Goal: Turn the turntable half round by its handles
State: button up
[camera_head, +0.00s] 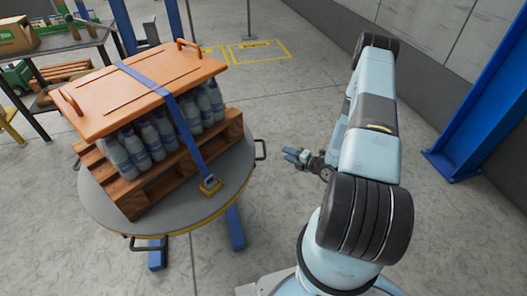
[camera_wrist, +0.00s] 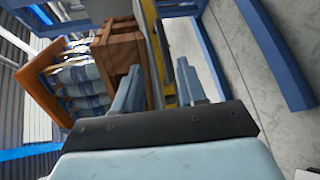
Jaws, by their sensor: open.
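The round grey turntable (camera_head: 208,212) with a yellow rim stands on blue legs at the left of the head view. One dark handle (camera_head: 261,149) sticks out at its right side and another handle (camera_head: 147,243) at its front edge. A wooden pallet (camera_head: 128,203) with several bottles (camera_head: 145,148) under an orange board (camera_head: 135,90) sits on it, strapped with a blue strap (camera_head: 177,107). My gripper (camera_head: 290,156) is open and empty, to the right of the right handle and apart from it. The wrist view shows the open fingers (camera_wrist: 158,85) with the pallet (camera_wrist: 118,50) beyond.
A workbench (camera_head: 60,42) with a box stands at the back left. A blue post (camera_head: 485,100) and a grey wall bound the right side.

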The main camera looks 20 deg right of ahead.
aim_at(265, 151)
jog(key=shift+t+y, duration=0.3)
jog(key=shift+t, duration=0.1)
jog(key=x, duration=0.4)
jog(key=s+a+f+x, duration=0.1)
jog(key=x, duration=0.3)
jog(key=f+x, duration=0.1)
jog(key=x, duration=0.3)
jog(key=shift+w+a+f, duration=0.1)
jog(key=shift+a, duration=0.35)
grip_shut()
